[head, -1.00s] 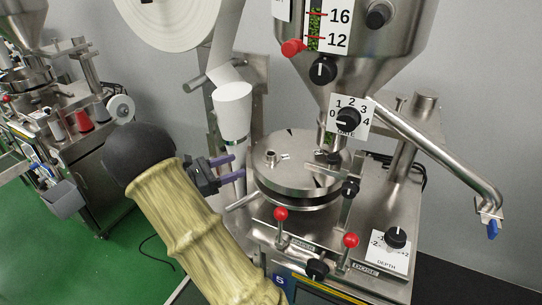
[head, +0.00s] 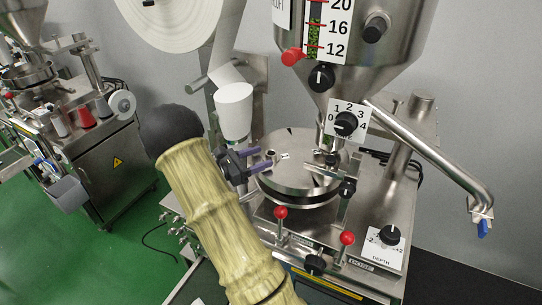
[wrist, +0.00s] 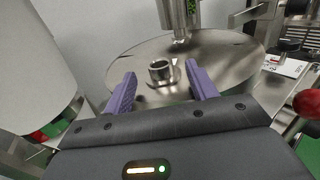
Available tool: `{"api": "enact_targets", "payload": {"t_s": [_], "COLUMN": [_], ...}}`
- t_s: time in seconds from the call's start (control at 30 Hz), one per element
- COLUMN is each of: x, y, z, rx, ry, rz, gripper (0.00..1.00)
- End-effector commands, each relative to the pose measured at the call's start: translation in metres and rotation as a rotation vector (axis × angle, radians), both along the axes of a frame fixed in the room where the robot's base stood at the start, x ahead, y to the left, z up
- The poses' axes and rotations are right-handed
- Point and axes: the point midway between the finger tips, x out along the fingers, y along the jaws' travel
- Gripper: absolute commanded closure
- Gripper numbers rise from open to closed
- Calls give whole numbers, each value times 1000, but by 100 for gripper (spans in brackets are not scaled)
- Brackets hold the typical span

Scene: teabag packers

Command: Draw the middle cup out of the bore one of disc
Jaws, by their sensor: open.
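The steel disc (head: 305,178) is a flat round turntable on the packing machine, also seen in the wrist view (wrist: 215,62). A small steel cup (wrist: 161,71) stands upright on it near the edge closest to me, with a dark opening. I cannot make it out clearly in the head view, where my fingers cover that spot. My gripper (head: 261,159) is at the disc's left edge. Its two purple fingers are open and empty; in the wrist view (wrist: 160,74) the cup appears between their tips, slightly beyond them, with space on both sides.
A white paper cone (head: 235,108) stands left of the disc, close to my gripper. A steel dosing tube (wrist: 178,22) comes down over the disc behind the cup. Red-knobbed levers (head: 281,212) rise in front of the disc. The hopper (head: 375,60) hangs above.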

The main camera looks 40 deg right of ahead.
Motion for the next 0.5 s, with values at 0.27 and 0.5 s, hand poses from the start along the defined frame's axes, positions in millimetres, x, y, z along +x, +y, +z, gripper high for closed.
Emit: {"api": "enact_targets", "payload": {"t_s": [0.27, 0.5], "x": [-6, -6], "y": [-29, -29], "z": [2, 1], "rx": [1, 1], "ry": [0, -1], "rz": [0, 1], "gripper": [43, 43]}}
